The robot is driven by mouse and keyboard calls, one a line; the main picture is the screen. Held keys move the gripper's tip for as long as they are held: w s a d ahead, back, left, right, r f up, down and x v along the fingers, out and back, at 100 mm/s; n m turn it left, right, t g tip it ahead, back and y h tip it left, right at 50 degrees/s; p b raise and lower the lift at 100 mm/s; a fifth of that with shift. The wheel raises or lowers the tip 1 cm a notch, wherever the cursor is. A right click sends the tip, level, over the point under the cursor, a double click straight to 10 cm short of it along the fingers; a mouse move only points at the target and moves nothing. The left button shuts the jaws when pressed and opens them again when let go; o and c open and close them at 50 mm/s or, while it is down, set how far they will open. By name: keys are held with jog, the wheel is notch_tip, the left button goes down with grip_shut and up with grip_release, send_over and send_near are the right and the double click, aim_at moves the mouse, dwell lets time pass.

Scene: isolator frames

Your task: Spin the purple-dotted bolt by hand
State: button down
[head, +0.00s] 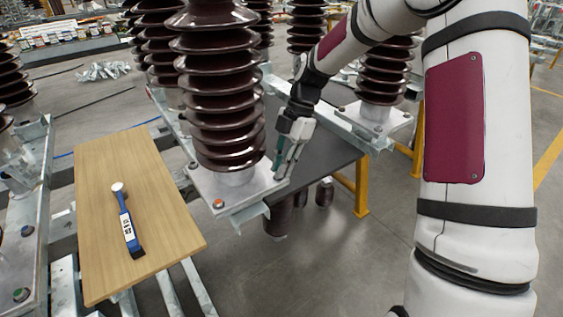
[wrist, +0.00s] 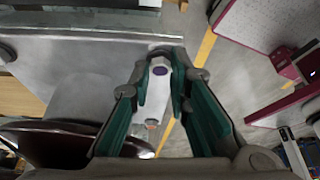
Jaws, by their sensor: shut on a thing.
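The purple-dotted bolt (wrist: 160,71) shows in the wrist view near the corner of a grey metal base plate (wrist: 85,75). My gripper (wrist: 160,68) has its green fingers on either side of the bolt head, shut on it. In the head view my gripper (head: 279,172) reaches down to the right corner of the base plate (head: 232,196) under the large brown insulator (head: 218,95). There the fingers hide the bolt.
Another bolt with an orange-red top (head: 218,204) sits at the plate's front corner. A wooden board (head: 160,225) at left carries a blue-handled tool (head: 129,232). The ribbed insulator stands close beside my gripper. A yellow post (head: 361,190) is to the right.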

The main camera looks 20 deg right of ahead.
jog(key=m+p, duration=0.1)
jog(key=m, duration=0.1)
jog(key=m+t+p, duration=0.2)
jog(key=m, duration=0.1)
jog(key=shift+s+d+r+m, duration=0.1)
jog(key=shift+s+m, duration=0.2)
jog(key=shift+s, duration=0.05)
jog(key=m+t+p, duration=0.1)
jog(key=m, duration=0.2)
jog(key=m+t+p, duration=0.1)
jog(key=m+p, duration=0.1)
jog(key=m, duration=0.1)
jog(key=shift+s+h, duration=0.2)
jog(key=shift+h, duration=0.2)
jog(key=m, duration=0.1)
jog(key=m+t, duration=0.1)
jog(key=m, duration=0.1)
jog(key=m+h, duration=0.1)
jog(key=shift+a+m, duration=0.35)
jog(key=shift+m, duration=0.05)
jog(key=m+t+h, duration=0.1)
jog(key=m, duration=0.1)
jog(key=shift+s+a+m, duration=0.1)
jog(key=shift+a+m, duration=0.05)
jog(key=shift+m, duration=0.15)
jog(key=shift+a+m+h+p, duration=0.1)
jog(key=shift+m+h+p, duration=0.95)
jog(key=shift+m, duration=1.15)
jog(key=c, duration=1.5)
grip_release()
